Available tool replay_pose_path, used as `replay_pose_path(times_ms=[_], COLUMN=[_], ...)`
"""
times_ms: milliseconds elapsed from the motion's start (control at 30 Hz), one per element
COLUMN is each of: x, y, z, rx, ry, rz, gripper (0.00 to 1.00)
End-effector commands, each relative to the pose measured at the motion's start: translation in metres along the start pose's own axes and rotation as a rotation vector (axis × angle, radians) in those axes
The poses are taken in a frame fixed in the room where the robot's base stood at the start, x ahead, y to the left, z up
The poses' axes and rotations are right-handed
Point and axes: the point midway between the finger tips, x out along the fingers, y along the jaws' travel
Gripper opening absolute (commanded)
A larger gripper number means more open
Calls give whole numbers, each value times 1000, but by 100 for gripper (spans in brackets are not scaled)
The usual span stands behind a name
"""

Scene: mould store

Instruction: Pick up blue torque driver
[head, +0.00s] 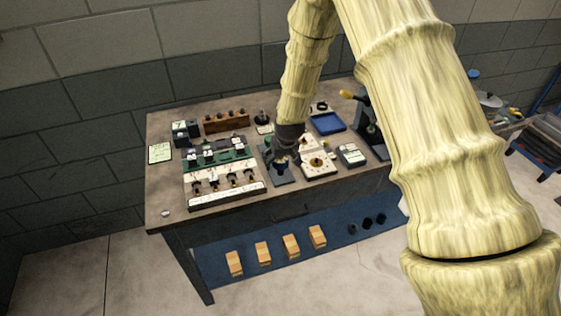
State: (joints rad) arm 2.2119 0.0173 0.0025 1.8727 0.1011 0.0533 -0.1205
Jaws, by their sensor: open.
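I cannot pick out a blue torque driver for certain at this size. The workbench (160,200) carries several small tools and fixtures. My gripper (287,158) is over the middle of the bench, pointing down, beside a dark blue-grey stand (279,175) and a white fixture plate (319,168). Its fingers are small and dark here; it is open, and nothing shows held in it. My arm hides part of the bench's right side and whatever stands there.
A pale rack with several dark-topped tools (225,188) stands at the front left, a wooden block (226,122) behind. A blue tray (327,123) lies at the back. Wooden blocks (263,253) rest on the lower shelf.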

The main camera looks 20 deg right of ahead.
Motion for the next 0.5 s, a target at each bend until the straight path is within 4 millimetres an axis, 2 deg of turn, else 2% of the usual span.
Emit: replay_pose_path(times_ms=[167,433,500], x=[0,0,0], y=[0,0,0], z=[0,0,0], rx=[0,0,0], ry=[0,0,1], rz=[0,0,0], gripper=[74,25,22])
